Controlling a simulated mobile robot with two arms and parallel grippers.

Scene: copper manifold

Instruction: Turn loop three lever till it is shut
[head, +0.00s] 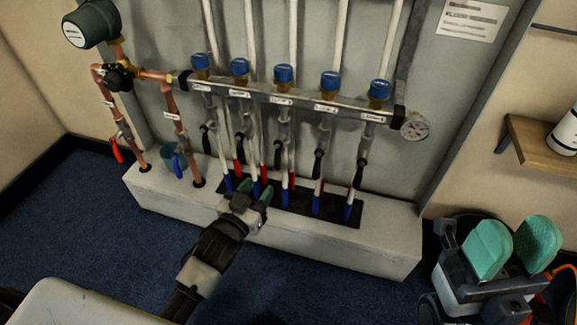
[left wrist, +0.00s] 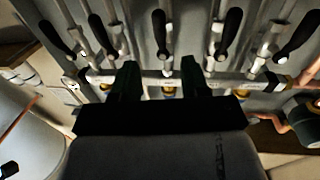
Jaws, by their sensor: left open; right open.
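The manifold bar (head: 262,93) carries a row of blue-capped valves. Several black levers hang below it, each roughly in line with its pipe. The third one from the left, the loop three lever (head: 278,155), points down; the labels are too small to read. In the left wrist view this middle lever (left wrist: 160,30) lies just beyond the gap between the fingers, apart from them. My left gripper (head: 256,190) is open and empty, low in front of the pipes; its dark fingers also show in the wrist view (left wrist: 158,78). My right gripper (head: 515,248) is open at the lower right, far from the manifold.
A pale plinth (head: 330,252) runs under the pipes. Neighbouring black levers (head: 318,163) hang close on both sides. A pressure gauge (head: 414,126) sits at the bar's right end. Copper pipes with red and blue handles (head: 179,165) stand left. A wooden shelf (head: 540,143) is at right.

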